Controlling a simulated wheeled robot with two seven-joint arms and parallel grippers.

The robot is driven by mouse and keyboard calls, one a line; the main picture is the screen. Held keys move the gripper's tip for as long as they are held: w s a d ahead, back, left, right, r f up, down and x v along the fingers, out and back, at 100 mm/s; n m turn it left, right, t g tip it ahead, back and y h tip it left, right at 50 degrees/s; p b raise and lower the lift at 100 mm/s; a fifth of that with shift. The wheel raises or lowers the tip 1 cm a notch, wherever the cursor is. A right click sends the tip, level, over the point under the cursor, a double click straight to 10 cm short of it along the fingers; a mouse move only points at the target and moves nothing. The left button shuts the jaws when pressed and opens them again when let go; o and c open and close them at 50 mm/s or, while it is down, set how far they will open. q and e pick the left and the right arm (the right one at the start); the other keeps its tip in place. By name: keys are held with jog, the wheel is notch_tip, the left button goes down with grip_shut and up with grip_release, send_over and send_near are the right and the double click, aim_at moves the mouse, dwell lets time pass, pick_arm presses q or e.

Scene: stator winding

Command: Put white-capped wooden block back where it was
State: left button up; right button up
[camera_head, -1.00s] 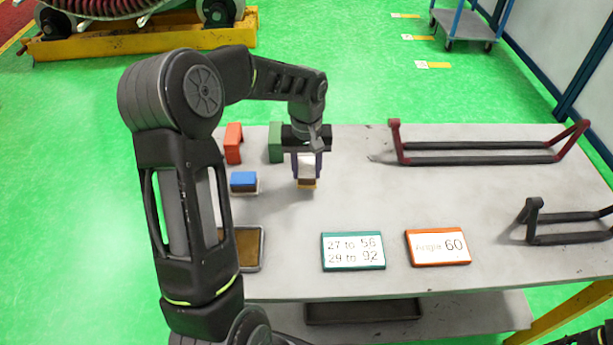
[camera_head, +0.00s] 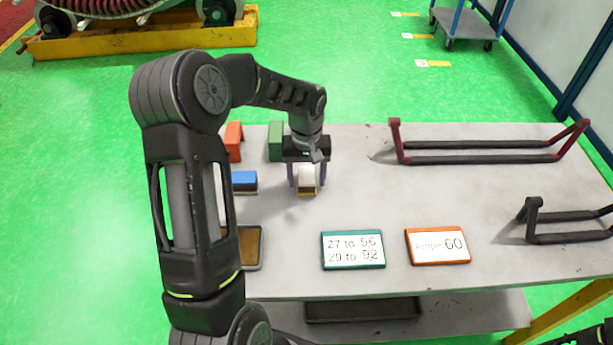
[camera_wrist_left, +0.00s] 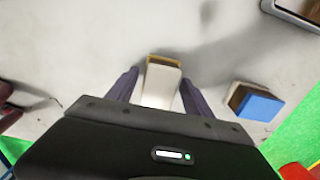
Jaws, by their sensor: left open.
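In the left wrist view the block (camera_wrist_left: 160,84) sits between the two spread fingers (camera_wrist_left: 158,92), with a gap on both sides. The gripper is open. The block's white top faces the gripper and a strip of wood shows at its base.
A blue-topped block (camera_head: 244,181) stands just left. Orange (camera_head: 233,142) and green (camera_head: 276,141) pieces stand behind. A tray (camera_head: 249,248), two sign plates (camera_head: 353,251) (camera_head: 438,246) and red (camera_head: 480,160) and black (camera_head: 567,240) handled frames share the table (camera_head: 480,200). The middle right is clear.

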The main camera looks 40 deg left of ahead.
aim_at(307, 176)
pick_arm(q)
notch_tip(307, 176, up, 12)
jog(key=shift+r+b, duration=0.15)
jog(key=shift+b, duration=0.2)
dwell(0.4)
dwell(0.5)
